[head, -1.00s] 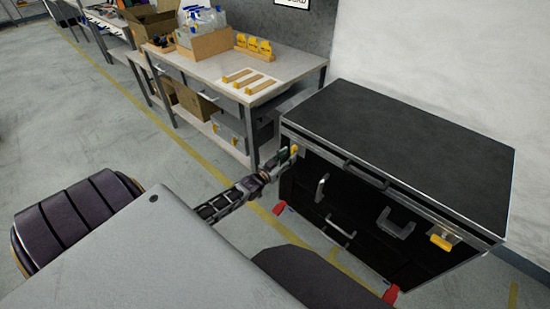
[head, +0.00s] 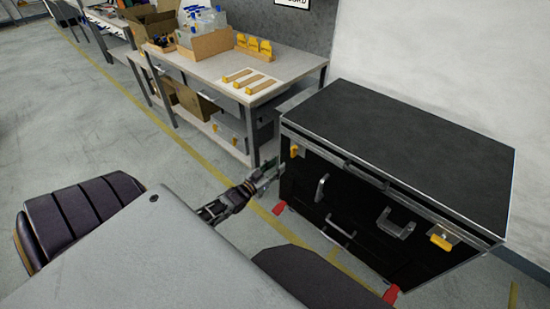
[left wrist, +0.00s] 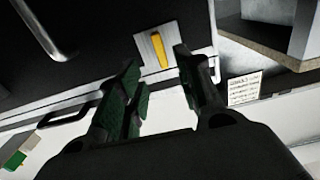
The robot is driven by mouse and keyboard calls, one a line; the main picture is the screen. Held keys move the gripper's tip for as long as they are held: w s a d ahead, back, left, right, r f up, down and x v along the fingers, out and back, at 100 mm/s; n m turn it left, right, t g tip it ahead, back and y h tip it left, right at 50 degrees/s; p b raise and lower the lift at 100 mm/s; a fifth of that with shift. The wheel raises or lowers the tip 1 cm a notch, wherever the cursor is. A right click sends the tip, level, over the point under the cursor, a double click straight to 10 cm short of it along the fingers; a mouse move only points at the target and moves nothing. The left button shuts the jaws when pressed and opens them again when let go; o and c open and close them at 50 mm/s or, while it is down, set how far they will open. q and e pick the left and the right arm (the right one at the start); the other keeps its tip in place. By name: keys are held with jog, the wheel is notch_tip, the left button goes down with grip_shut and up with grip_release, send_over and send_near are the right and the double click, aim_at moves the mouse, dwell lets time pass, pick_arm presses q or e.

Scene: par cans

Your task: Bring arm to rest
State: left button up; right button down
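My left gripper (head: 265,172) is beside the left end of the black case, apart from it. In the left wrist view its two fingers (left wrist: 160,85) are spread with a gap between them and nothing held. The black case (head: 420,140) has a yellow latch (head: 294,152) at its left front and another yellow latch (head: 441,242) at its right front. The left latch on its metal plate also shows beyond my fingers in the left wrist view (left wrist: 159,50). My right gripper is not in view.
Silver handles (head: 397,223) stick out from the case front. Red casters (head: 279,208) are at its base. Open floor (head: 60,130) lies to the left.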

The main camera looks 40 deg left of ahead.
pick_arm(q)
jog(key=shift+s, duration=0.2)
dwell(0.6)
